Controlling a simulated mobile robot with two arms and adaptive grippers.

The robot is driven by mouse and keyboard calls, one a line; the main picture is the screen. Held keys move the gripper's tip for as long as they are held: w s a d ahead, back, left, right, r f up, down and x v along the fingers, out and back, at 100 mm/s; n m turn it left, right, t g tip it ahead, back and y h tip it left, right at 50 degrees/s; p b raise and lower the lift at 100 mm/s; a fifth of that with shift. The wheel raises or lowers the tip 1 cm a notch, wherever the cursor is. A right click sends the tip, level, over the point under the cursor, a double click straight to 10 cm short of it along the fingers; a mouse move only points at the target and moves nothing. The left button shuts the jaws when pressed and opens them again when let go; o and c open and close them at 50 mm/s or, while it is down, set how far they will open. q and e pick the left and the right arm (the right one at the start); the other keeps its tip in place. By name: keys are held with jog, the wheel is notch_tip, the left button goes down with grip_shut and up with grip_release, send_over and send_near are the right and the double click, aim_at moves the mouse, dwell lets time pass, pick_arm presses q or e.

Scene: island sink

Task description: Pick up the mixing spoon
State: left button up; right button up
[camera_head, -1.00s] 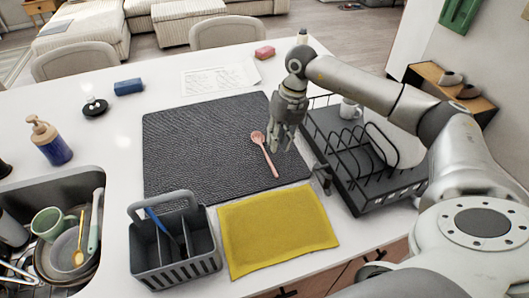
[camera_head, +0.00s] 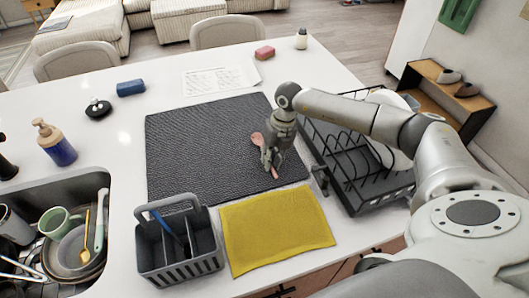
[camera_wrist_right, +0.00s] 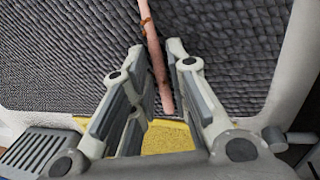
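The mixing spoon (camera_head: 257,139) is pink and lies on the dark textured mat (camera_head: 190,150), on the mat's right side. Its head shows beside my right gripper (camera_head: 270,168), which hides much of the handle in the head view. In the right wrist view the spoon's handle (camera_wrist_right: 158,72) runs between the two fingers of my right gripper (camera_wrist_right: 156,48). The fingers stand apart, one on each side of the handle, with gaps visible. Whether they are level with the spoon or still above it I cannot tell. My left gripper is not in view.
A black dish rack (camera_head: 375,190) stands right of the mat, close to my right arm. A yellow cloth (camera_head: 275,230) and a grey caddy (camera_head: 180,262) lie in front. The sink (camera_head: 85,183) with dishes is at left.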

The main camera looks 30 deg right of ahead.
grip_shut()
